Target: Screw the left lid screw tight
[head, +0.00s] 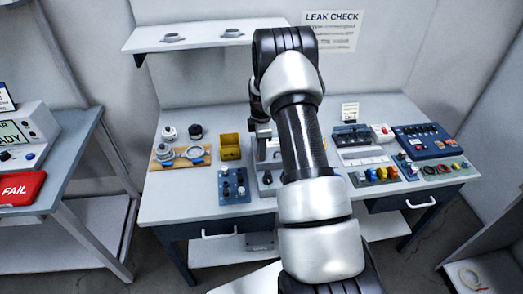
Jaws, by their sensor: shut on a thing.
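My gripper (262,131) is partly in view at the middle of the bench, low over the left part of a pale fixture (268,182). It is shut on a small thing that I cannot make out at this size. My arm crosses the picture in front of the fixture and covers most of it and its right side. The lid and the left lid screw cannot be made out, so I cannot tell how the screw sits.
Left on the bench (180,208) are a wooden board (157,164) with round metal parts, a yellow bin (230,142) and a blue block with dark pegs (234,189). Right are a dark rack (350,137), coloured parts (382,174) and a blue tray (428,150). A shelf (205,35) hangs behind.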

